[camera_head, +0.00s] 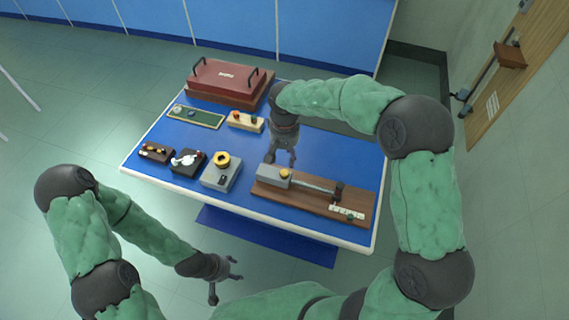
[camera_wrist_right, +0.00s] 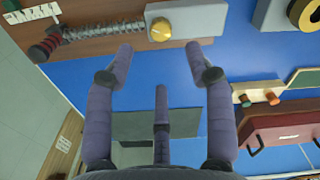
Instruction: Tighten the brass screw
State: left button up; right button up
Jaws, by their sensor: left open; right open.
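The brass screw (camera_head: 285,174) is a round yellow head on a grey block (camera_head: 269,176) at the left end of a brown wooden board (camera_head: 310,205). In the right wrist view the screw (camera_wrist_right: 159,29) shows beyond the fingertips, between them. My right gripper (camera_head: 282,160) points down behind the screw, open and empty, apart from it. Its fingers also show in the wrist view (camera_wrist_right: 160,62). My left gripper (camera_head: 226,281) is open and empty, low in front of the table, far from the screw.
The board also carries a ribbed rod (camera_head: 312,187) and a white scale (camera_head: 346,212). On the blue table (camera_head: 325,147) stand a box with a gold ring (camera_head: 222,160), small dark boxes (camera_head: 188,161), a cream block (camera_head: 246,121), a green tray (camera_head: 195,116) and a red case (camera_head: 228,80).

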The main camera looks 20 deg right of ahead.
jog(key=shift+r, duration=1.5)
jog(key=shift+f, duration=0.1)
